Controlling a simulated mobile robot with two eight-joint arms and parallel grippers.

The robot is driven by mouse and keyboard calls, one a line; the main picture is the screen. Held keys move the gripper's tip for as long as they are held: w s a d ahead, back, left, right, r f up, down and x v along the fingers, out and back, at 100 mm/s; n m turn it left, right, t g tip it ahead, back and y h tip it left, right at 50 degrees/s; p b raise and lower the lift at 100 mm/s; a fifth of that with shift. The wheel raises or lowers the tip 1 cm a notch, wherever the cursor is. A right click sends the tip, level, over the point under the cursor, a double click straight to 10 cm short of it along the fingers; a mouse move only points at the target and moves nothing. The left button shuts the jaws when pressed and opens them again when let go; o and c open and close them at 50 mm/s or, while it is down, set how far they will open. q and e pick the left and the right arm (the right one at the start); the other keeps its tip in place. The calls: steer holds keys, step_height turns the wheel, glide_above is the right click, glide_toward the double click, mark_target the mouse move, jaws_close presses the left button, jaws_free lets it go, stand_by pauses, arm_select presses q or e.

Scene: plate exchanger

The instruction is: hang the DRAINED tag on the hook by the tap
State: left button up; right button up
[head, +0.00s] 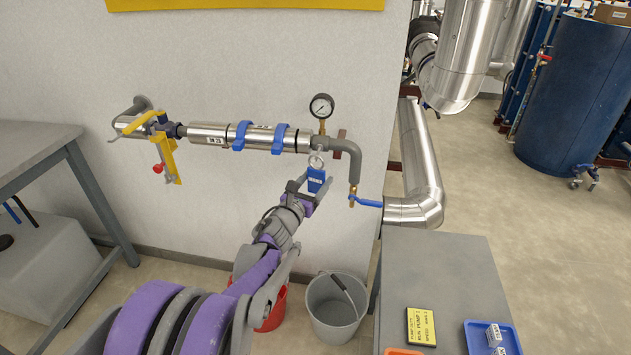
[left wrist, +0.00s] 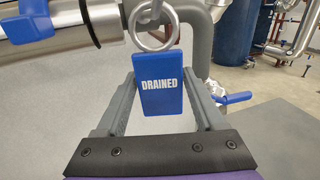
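The blue DRAINED tag (head: 316,181) hangs upright by its metal ring just below the pipe end, left of the tap (head: 354,196) with its blue lever. In the left wrist view the tag (left wrist: 160,88) faces me, and its ring (left wrist: 152,28) overlaps a small grey metal part at the hook. I cannot tell for sure how the ring sits on the hook. My left gripper (head: 317,186) is at the tag with its fingers spread on either side. In the left wrist view gaps show between the fingers (left wrist: 162,84) and the tag's lower sides. My right gripper is out of view.
A pressure gauge (head: 321,106) stands above the tag, and a steel pipe with blue clamps (head: 239,136) runs left along the wall. A grey bucket (head: 334,311) and a red bucket (head: 272,308) stand below. A grey table (head: 450,262) is at the lower right.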

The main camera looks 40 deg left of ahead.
arm_select(q)
steer(key=o, duration=0.4)
steer(key=shift+c, duration=0.2)
steer(key=p+v, duration=0.1)
steer(key=v, duration=1)
steer(key=shift+w, duration=0.1)
